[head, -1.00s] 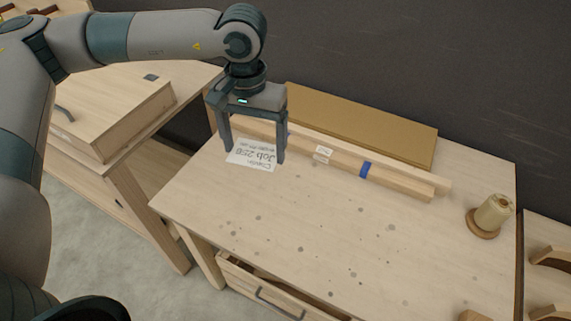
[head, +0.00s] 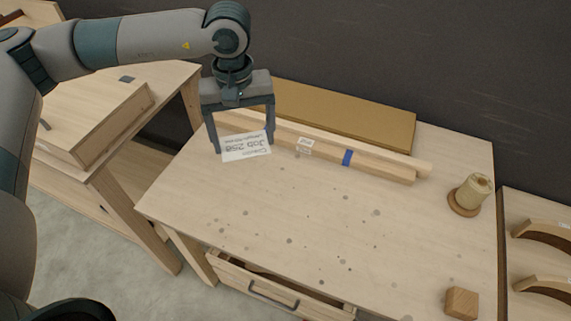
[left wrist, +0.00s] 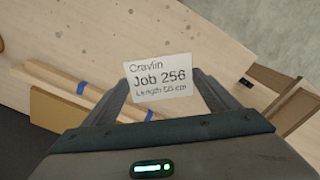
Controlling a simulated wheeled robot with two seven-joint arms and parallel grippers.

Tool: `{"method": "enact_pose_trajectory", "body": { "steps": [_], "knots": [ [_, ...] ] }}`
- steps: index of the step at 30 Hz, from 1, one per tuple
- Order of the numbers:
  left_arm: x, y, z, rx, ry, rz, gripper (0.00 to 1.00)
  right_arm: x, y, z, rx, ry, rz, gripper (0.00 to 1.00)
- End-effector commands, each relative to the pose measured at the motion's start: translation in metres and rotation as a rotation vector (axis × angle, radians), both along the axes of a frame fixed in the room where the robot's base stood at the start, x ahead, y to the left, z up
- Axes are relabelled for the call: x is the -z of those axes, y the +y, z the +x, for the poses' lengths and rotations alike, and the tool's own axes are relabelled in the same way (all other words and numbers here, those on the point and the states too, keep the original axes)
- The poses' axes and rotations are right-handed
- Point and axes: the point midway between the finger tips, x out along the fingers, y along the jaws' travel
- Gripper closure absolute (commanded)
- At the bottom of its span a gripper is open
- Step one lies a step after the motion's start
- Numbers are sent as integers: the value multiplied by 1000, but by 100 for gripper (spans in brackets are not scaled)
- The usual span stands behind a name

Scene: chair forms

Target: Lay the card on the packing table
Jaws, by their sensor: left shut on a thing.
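The card (head: 247,146) is white with printed text reading "Job 256", and it also shows in the left wrist view (left wrist: 160,82). My left gripper (head: 242,149) is shut on the card, which lies across between its two fingers. The packing table (head: 310,215) is pale wood with dark spots, and it fills much of the left wrist view (left wrist: 200,30). The gripper and card are over the table's back left part. Whether the card touches the tabletop cannot be told. My right gripper is not in view.
Wooden strips (head: 388,171) with blue tape and a label lie behind the card, before a brown board (head: 340,113). A twine spool (head: 471,192) and a wooden block (head: 461,303) stand at the right. The front drawer (head: 283,288) is partly open. The table's middle is clear.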

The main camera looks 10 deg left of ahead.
Motion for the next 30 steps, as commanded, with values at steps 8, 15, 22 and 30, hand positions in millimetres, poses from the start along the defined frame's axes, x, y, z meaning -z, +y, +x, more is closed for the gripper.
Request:
{"method": "enact_pose_trajectory", "body": {
  "steps": [8, 15, 22, 30],
  "knots": [
    [13, -17, 24, -541, 4, 0, 40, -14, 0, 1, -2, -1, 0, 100],
    [28, -30, 43, -1022, 5, 2, 40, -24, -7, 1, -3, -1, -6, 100],
    [44, -41, 57, -1485, 6, 3, 40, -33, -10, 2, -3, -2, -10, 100],
    [66, -52, 70, -2032, 6, 4, 40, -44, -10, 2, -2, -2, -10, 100]
  ]
}}
